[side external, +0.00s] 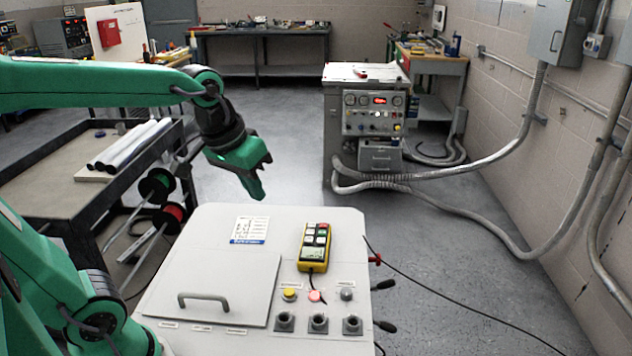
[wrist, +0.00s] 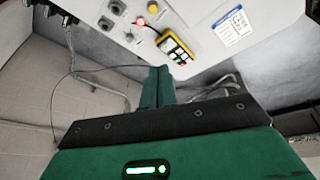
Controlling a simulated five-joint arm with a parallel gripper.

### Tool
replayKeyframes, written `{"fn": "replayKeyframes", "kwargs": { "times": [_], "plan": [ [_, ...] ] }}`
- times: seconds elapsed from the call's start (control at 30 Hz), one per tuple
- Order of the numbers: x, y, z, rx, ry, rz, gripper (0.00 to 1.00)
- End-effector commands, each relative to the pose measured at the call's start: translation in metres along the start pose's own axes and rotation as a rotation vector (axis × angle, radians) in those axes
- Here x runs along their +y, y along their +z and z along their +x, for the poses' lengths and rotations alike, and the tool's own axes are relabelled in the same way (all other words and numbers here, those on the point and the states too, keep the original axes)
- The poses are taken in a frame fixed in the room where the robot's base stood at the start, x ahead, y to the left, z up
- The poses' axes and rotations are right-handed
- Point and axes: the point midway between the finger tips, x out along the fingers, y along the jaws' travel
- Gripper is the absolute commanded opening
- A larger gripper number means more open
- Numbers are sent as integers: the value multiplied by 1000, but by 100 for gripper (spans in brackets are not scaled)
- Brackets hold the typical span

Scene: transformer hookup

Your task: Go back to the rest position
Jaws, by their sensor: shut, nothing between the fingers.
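My gripper (side external: 262,190) is green with a dark wrist. A red light glows near the buttons in the wrist view (wrist: 141,21).
The cabinet top has a hatch handle (side external: 203,299), buttons and sockets (side external: 318,322). Black cables with plugs (side external: 384,285) hang at its right side. A dark cart (side external: 50,190) with white rolls (side external: 130,145) stands at left.

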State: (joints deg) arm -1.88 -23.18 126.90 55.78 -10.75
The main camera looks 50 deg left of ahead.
Motion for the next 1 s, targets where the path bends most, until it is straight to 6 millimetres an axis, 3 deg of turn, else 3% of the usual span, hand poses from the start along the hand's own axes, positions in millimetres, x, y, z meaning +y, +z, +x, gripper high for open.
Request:
{"fn": "replayKeyframes", "kwargs": {
  "times": [0.2,0.4,0.6,0.87,1.0],
  "plan": [
    [-3,40,-7,67,16,105,0],
    [-6,68,-6,112,24,181,0],
    [-8,79,-5,132,26,216,0],
    [-8,80,-4,132,26,219,0],
    [-8,79,-4,130,26,215,26]
  ]
}}
